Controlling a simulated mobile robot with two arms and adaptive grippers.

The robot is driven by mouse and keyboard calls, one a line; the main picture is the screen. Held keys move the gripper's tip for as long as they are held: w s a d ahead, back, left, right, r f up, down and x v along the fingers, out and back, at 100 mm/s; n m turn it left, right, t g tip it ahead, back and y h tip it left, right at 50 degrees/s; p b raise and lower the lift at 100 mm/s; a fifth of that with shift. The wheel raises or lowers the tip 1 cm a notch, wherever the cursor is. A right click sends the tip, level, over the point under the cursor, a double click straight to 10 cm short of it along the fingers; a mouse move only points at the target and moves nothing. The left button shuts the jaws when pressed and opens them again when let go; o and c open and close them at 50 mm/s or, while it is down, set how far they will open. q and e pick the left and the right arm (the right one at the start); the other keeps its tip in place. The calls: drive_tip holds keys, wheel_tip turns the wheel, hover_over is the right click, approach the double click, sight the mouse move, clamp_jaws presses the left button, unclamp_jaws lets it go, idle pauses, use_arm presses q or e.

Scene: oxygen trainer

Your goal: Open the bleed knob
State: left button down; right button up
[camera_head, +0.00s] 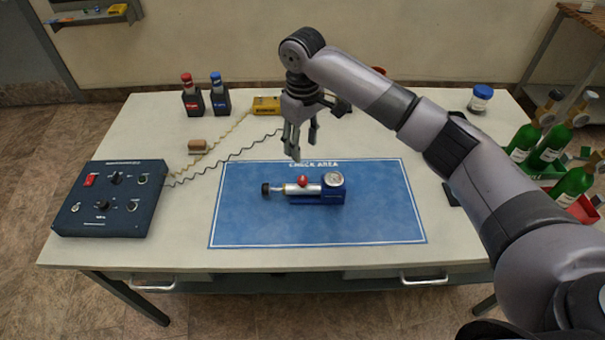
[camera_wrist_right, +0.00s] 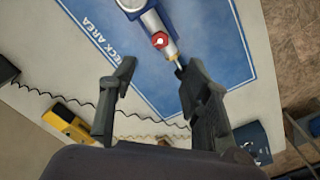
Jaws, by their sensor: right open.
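A small device (camera_head: 312,188) with a silver cylinder, a blue base and a round gauge (camera_head: 333,179) lies on the blue mat (camera_head: 380,215). A red knob (camera_head: 303,180) sits on top of its cylinder, and a black end piece (camera_head: 265,189) is at its left end. In the right wrist view the red knob (camera_wrist_right: 159,40) shows beyond the fingertips. My right gripper (camera_head: 303,148) is open and empty, pointing down above the mat's far edge, behind the device and apart from it. It also shows in the right wrist view (camera_wrist_right: 158,68). My left gripper is not in view.
A dark control box (camera_head: 110,198) stands at the table's left, with cords running to a yellow device (camera_head: 266,105). Red-capped and blue-capped bottles (camera_head: 220,96) stand at the back. Green bottles (camera_head: 548,147) stand at the right. The mat around the device is clear.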

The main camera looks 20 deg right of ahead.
sight(303, 179)
wheel_tip(303, 179, down, 12)
drive_tip(key=shift+f+p, duration=0.1)
drive_tip(key=shift+p, duration=0.6)
clamp_jaws()
